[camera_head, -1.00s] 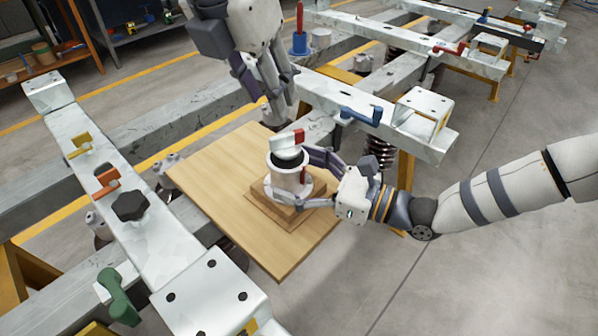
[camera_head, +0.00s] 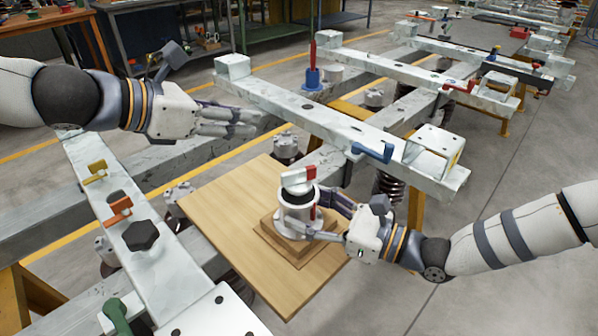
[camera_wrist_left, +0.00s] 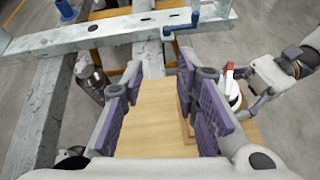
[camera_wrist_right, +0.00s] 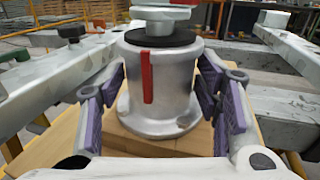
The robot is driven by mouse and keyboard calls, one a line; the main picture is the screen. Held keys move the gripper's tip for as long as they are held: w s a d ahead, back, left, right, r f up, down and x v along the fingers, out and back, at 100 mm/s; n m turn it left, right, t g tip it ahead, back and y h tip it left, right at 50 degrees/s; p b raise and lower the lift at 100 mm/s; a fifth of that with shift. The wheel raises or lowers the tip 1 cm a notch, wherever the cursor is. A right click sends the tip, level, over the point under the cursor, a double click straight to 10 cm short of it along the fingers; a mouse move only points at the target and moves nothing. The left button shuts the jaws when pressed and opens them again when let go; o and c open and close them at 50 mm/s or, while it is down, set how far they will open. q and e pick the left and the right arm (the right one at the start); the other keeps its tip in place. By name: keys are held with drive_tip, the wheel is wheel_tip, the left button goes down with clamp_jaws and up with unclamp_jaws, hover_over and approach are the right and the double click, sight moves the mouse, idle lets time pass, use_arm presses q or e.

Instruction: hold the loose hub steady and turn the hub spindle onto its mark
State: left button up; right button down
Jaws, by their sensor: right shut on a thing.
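The loose hub (camera_head: 294,216) is a pale metal cylinder with a flange, upright on a stepped wooden block (camera_head: 299,248). A red stripe (camera_wrist_right: 147,78) runs down its side. The hub spindle (camera_head: 294,181) stands on top with a black collar and a red-and-white head; its red end points to the upper right in the head view. My right gripper (camera_head: 318,214) is shut around the hub from the right, one finger on each side. My left gripper (camera_head: 250,124) is empty and apart from the hub, up and to the left; the left wrist view shows its fingers spread.
A wooden board (camera_head: 235,215) lies under the block between metal frame rails. A rail with a blue lever (camera_head: 372,152) runs behind the hub. Another rail with orange and yellow clips (camera_head: 118,209) lies left. The board's left part is clear.

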sight(296, 171)
use_arm(q)
drive_tip(key=s+f+m+g+h, duration=0.3)
drive_tip(key=s, duration=0.5)
drive_tip(key=shift+g, duration=0.3)
drive_tip(key=x, duration=1.1)
drive_tip(key=shift+f, duration=0.15)
drive_tip(key=shift+w+d+f, duration=0.1)
drive_tip(key=shift+w+d, duration=0.1)
drive_tip(key=shift+d, duration=0.1)
clamp_jaws()
